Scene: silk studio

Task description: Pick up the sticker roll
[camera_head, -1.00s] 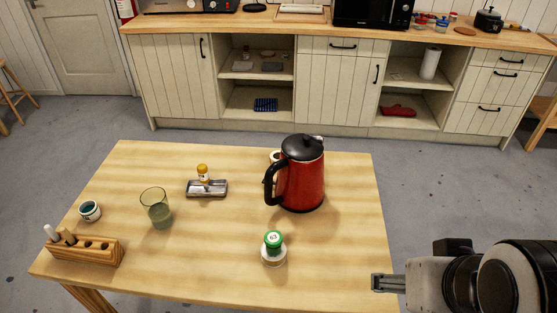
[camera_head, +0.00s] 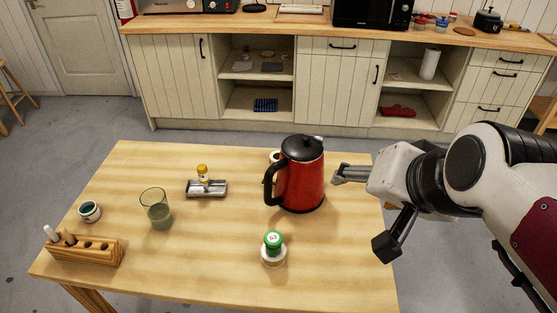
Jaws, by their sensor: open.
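I cannot tell for sure which thing is the sticker roll. A small round white thing (camera_head: 274,155) is partly hidden behind the red kettle (camera_head: 300,180). A green-topped piece marked 63 (camera_head: 273,240) sits on a pale round base (camera_head: 274,260) near the table's front. A small teal and white round item (camera_head: 90,211) lies at the left. My gripper (camera_head: 336,175) is open and seems empty, just right of the kettle in the picture, with its fingers pointing left. It is apart from the small round things.
A glass (camera_head: 156,208), a wooden holder (camera_head: 83,250) and a metal stand with a yellow bottle (camera_head: 207,187) occupy the left half of the wooden table (camera_head: 215,270). The kettle stands close to my fingers. The table's front right is clear.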

